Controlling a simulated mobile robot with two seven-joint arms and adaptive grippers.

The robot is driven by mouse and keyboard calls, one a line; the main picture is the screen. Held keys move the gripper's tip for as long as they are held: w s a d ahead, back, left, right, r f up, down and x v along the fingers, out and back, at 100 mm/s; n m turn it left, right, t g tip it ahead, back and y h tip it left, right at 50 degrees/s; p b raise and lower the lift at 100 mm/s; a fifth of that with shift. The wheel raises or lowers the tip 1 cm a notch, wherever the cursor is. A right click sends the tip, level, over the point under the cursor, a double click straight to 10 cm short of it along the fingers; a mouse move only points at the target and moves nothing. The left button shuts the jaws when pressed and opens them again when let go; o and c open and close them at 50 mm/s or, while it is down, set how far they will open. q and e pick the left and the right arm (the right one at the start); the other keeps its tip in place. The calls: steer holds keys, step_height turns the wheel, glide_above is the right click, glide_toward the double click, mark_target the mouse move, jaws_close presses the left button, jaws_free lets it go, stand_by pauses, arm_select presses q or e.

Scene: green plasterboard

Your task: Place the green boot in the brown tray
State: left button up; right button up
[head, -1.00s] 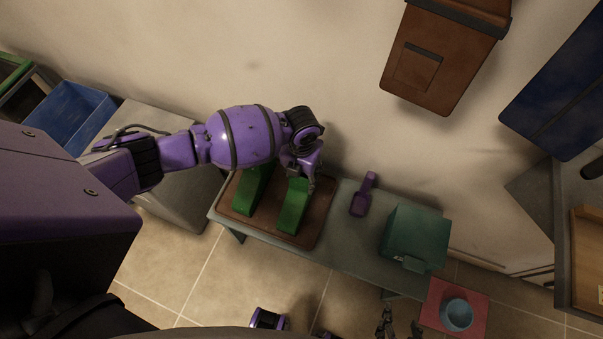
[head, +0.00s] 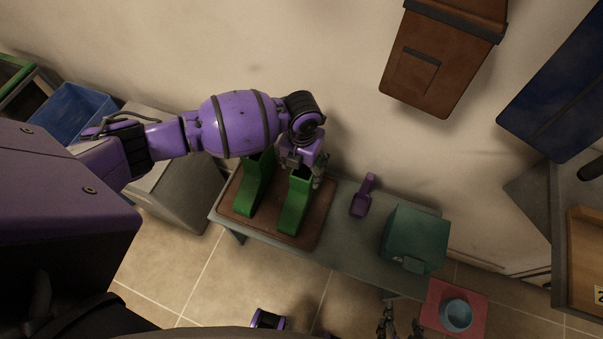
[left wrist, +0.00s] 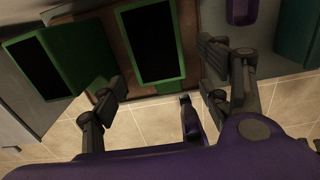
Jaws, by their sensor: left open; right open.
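Two green boots stand upright, side by side, on the brown tray (head: 264,229). The left boot (head: 252,190) and the right boot (head: 294,208) both have their toes toward the front edge of the tray. In the left wrist view their dark openings show, with the right boot (left wrist: 182,50) near the middle and the left boot (left wrist: 75,58) further left. My left gripper (head: 305,178) is open and empty above the top of the right boot; its spread fingers (left wrist: 163,90) show in the left wrist view. My right gripper (head: 400,325) is open at the bottom edge, away from the tray.
A purple scoop-like item (head: 363,196) and a teal box (head: 414,239) are on the grey-green table (head: 345,243) right of the tray. A blue cup (head: 457,315) stands on a red surface (head: 472,293). A wall is behind the table.

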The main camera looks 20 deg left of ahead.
arm_select(q)
step_height(320, 180, up, 7)
steer(key=shift+f, duration=0.15)
arm_select(e)
steer(key=shift+r, duration=0.25)
arm_select(q)
steer(key=shift+s, duration=0.1)
arm_select(e)
steer(key=shift+s, duration=0.1)
arm_select(q)
steer(key=s+d+f+n+t+h, duration=0.25)
steer(key=s+d+f+n, duration=0.25)
steer(key=s+n, duration=0.3)
steer(key=s+d+f+n+t+h, duration=0.2)
steer(key=s+d+f+n+h, duration=0.15)
steer(key=s+f+n, duration=0.45)
steer(key=s+a+r+n+t+y, duration=0.3)
steer(key=s+a+n+y, duration=0.3)
steer(key=s+a+n, duration=0.7)
steer(key=a+n, duration=0.2)
steer(key=n, duration=0.5)
steer(key=shift+s, duration=0.2)
steer(key=shift+t, duration=0.25)
